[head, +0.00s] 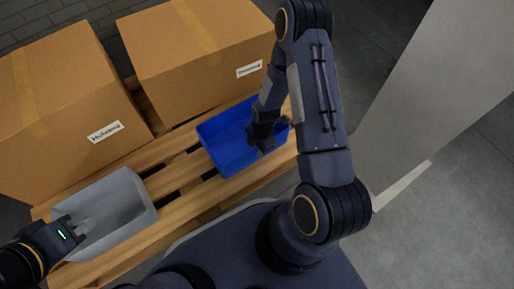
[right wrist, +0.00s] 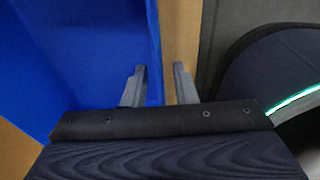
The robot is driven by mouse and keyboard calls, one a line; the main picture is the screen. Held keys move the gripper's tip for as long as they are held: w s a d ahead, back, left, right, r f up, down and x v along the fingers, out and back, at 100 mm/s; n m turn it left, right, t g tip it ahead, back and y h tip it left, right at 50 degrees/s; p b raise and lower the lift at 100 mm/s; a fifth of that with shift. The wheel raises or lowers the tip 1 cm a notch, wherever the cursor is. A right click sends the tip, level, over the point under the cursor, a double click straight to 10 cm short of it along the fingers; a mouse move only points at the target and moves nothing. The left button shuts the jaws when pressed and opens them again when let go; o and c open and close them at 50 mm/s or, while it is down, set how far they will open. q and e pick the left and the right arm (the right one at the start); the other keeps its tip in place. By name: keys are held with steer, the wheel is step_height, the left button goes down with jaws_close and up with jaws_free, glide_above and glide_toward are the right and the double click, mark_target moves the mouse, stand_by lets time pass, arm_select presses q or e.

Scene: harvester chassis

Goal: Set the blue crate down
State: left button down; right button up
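The blue crate (head: 228,157) rests on the wooden pallet (head: 180,201) in front of the boxes. It is empty as far as I can see. My right gripper (head: 266,148) is at its right end. In the right wrist view the crate's blue wall (right wrist: 154,60) runs between the two spread fingers of this gripper (right wrist: 160,90). One finger is on the inner side and one outside, with a visible gap to the outer finger. My left gripper (head: 78,226) is at the left end of a grey crate, away from the blue one; its finger opening is unclear.
The grey crate (head: 124,196) stands on the pallet to the left. Two large cardboard boxes (head: 58,115) (head: 195,60) stand behind the crates. A pale panel (head: 440,85) rises at the right. Bare pallet slats show between the two crates.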

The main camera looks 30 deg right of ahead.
steer(key=r+p, duration=0.1)
steer(key=r, duration=0.2)
steer(key=d+r+p, duration=0.1)
steer(key=r, duration=0.2)
steer(key=r+p, duration=0.2)
steer(key=r, duration=0.2)
steer(key=shift+d+r, duration=0.1)
steer(key=shift+d, duration=0.2)
step_height(320, 180, up, 21)
steer(key=s+m+t, duration=0.2)
steer(key=m+t, duration=0.1)
steer(key=m, duration=0.6)
steer(key=s+a+r+m+t+y, duration=0.1)
steer(key=s+a+r+m, duration=0.1)
steer(key=s+r+m, duration=0.3)
steer(key=s+a+r+m+t+y, duration=0.1)
steer(key=s+a+r+m, duration=0.2)
steer(key=s, duration=0.6)
step_height(320, 180, up, 3)
steer(key=m, duration=0.3)
steer(key=shift+m+t, duration=0.3)
steer(key=shift+t, duration=0.1)
step_height(320, 180, up, 32)
steer(key=p, duration=3.2)
steer(key=shift+p, duration=0.35)
